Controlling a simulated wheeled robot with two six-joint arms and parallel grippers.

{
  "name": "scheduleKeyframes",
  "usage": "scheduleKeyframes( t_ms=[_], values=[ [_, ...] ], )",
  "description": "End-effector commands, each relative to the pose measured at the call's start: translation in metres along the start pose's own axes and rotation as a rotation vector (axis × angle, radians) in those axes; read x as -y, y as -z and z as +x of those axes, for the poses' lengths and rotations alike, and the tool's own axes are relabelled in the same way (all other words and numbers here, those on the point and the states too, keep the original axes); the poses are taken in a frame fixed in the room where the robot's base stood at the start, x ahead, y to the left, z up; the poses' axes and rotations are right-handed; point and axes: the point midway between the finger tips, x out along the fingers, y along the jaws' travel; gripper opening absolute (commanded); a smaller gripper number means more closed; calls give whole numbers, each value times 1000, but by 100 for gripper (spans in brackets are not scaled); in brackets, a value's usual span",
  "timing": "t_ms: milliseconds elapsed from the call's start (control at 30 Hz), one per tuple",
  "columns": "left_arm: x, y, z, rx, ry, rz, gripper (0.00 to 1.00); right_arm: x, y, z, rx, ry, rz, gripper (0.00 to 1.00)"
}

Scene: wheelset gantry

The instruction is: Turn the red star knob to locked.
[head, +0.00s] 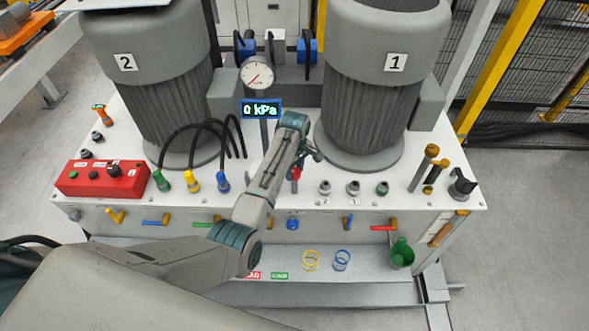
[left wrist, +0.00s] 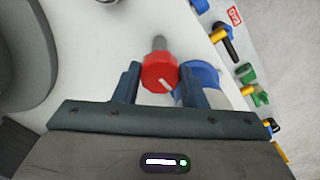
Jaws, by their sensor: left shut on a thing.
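The red star knob (left wrist: 160,72) sits between the two fingers of my left gripper (left wrist: 160,84) in the left wrist view, with a white pointer line on its face. The gripper is shut on it. In the head view the red knob (head: 296,173) shows just below the tip of my left gripper (head: 312,156), on the white bench top. The labels around the knob cannot be read, so its locked position cannot be told. My right gripper is not in view.
Two large grey motors, marked 2 (head: 125,62) and 1 (head: 395,62), stand behind. A gauge (head: 257,75) and a display (head: 261,110) reading 0 kPa stand between them. A red control box (head: 102,178) and hoses are at left; grey fittings (head: 325,187) are right of the knob.

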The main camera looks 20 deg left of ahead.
Motion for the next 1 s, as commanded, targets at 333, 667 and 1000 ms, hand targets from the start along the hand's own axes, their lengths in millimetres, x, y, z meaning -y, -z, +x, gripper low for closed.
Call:
scheduleKeyframes(
  t_ms=[333,667,1000],
  values=[
    [0,1,-1,-1,-2,0,59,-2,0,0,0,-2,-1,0],
    [-2,1,-22,-3,-6,0,59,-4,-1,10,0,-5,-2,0],
    [-2,1,-88,-4,-6,-1,59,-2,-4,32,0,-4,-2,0]
  ],
)
